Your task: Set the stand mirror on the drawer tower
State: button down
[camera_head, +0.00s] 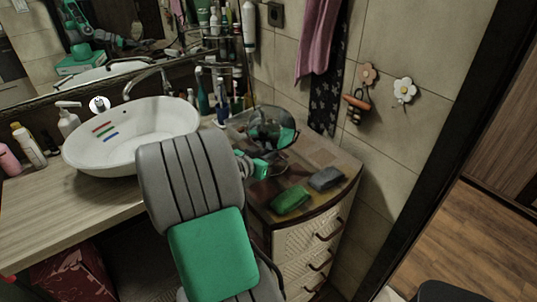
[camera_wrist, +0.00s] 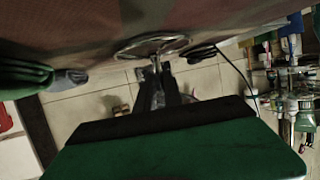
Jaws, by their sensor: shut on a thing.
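The stand mirror (camera_head: 270,125) has a round face and shows above the drawer tower's top in the head view. My gripper (camera_head: 276,160) is shut on it from the left, low on the mirror. In the wrist view the picture is turned over: the mirror's round base (camera_wrist: 150,44) and thin stem show, with my gripper's dark fingers (camera_wrist: 158,76) at the stem. The base is at or very close to the brown top; I cannot tell whether it touches. The drawer tower (camera_head: 330,160) has a brown patterned top and pale woven drawers. My arm hides its left part.
A white basin (camera_head: 130,135) stands on the counter at left. Bottles and a wire rack (camera_head: 225,75) stand behind. The tower's right rear top is clear.

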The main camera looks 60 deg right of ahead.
jog(key=shift+f, duration=0.2)
jog(key=c, duration=1.5)
grip_release()
jog(key=shift+o, duration=0.2)
